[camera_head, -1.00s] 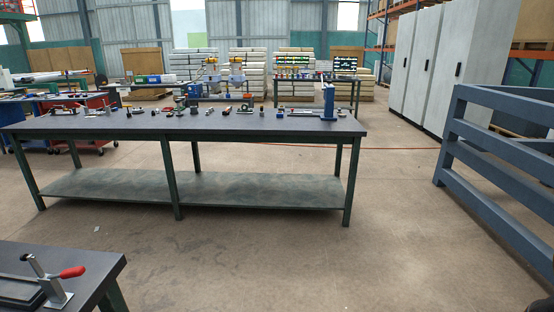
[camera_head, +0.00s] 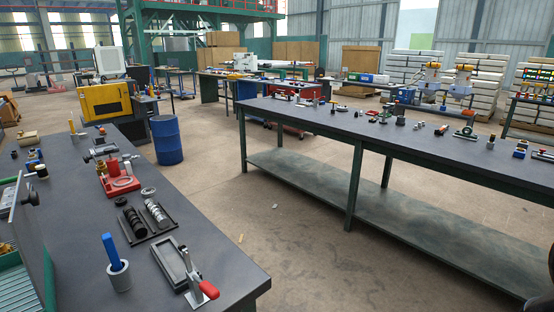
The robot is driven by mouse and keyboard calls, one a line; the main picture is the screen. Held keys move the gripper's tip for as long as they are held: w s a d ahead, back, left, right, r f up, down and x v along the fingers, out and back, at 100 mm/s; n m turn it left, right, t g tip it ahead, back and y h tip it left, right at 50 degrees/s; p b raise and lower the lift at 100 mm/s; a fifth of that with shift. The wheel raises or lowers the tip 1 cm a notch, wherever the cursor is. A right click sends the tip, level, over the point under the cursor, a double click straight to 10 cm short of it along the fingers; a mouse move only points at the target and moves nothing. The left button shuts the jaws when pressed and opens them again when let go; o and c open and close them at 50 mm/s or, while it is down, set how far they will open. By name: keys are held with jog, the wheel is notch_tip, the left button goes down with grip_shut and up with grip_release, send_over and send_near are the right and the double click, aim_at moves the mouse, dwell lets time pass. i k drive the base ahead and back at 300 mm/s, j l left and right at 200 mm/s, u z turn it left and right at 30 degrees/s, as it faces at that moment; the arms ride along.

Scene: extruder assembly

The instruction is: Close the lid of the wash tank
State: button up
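I cannot tell for certain which thing is the wash tank. At the lower left edge, a green, ribbed bin-like thing (camera_head: 15,290) is cut off by the frame. A tall dark grey panel (camera_head: 32,240) stands upright beside it, and I cannot tell whether this is a lid. My gripper is not in view.
A dark bench (camera_head: 215,262) at the left holds a toggle clamp (camera_head: 196,283), a cup with a blue handle (camera_head: 118,272) and red parts (camera_head: 119,182). A blue drum (camera_head: 167,140) stands behind it. A long bench (camera_head: 340,125) runs along the right.

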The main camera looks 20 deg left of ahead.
aim_at(23, 223)
jog(key=i+u, duration=0.15)
jog(key=u, duration=0.3)
jog(key=i+l+u, duration=0.1)
jog(key=u, duration=0.35)
jog(key=i+l+u, duration=0.2)
jog(key=u, duration=0.25)
jog(key=i+l+u, duration=0.15)
jog(key=u, duration=0.3)
jog(key=i+l+u, duration=0.1)
jog(key=l+u, duration=0.15)
jog(key=u, duration=0.2)
jog(key=i+l+u, duration=0.2)
jog(key=l+u, duration=0.2)
jog(key=i+l+u, duration=0.15)
jog(key=l+u, duration=0.25)
jog(key=i+j+z, duration=0.25)
jog(key=k+l, duration=0.05)
